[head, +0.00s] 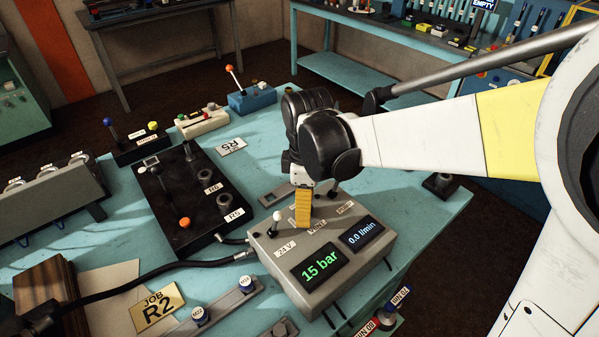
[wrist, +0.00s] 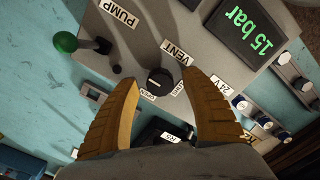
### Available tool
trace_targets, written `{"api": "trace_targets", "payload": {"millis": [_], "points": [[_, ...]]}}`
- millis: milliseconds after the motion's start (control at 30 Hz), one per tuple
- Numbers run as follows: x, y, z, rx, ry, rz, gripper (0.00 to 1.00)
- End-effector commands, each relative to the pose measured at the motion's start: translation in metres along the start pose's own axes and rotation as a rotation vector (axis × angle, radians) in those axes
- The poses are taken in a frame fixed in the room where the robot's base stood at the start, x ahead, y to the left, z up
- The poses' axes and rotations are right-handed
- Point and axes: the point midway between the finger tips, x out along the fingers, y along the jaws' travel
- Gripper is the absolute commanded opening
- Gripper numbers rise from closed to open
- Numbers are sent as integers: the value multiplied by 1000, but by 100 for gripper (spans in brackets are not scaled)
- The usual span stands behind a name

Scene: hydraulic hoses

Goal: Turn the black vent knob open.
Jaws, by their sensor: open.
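The black vent knob (wrist: 158,80) sits on the grey control box (head: 338,268), beside the VENT label (wrist: 173,52). A small pale mark shows on the knob, and two small labels near it are too small to read surely. My gripper (wrist: 163,80) is open, its two yellow-brown fingers on either side of the knob in the wrist view. Contact with the knob cannot be told. In the head view my gripper (head: 303,224) points down over the box and hides the knob. The box display (head: 320,266) reads 15 bar; the other reads 0.0 l/min.
A white-tipped 24 V switch (head: 277,216) stands left of my gripper. A green-tipped lever (wrist: 65,42) stands by the PUMP label. A black block with an orange knob (head: 185,222) and dark hoses lie to the left. The blue bench has bare room to the right.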

Motion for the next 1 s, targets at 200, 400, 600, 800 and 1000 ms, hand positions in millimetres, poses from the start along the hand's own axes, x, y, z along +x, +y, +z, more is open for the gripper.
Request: {"api": "trace_targets", "payload": {"millis": [200,400,600,800,1000], "points": [[3,0,0,0,0,0,55],[2,0,0,1,0,0,22],[2,0,0,1,0,0,1],[2,0,0,30,0,0,1],[2,0,0,126,0,0,1]]}}
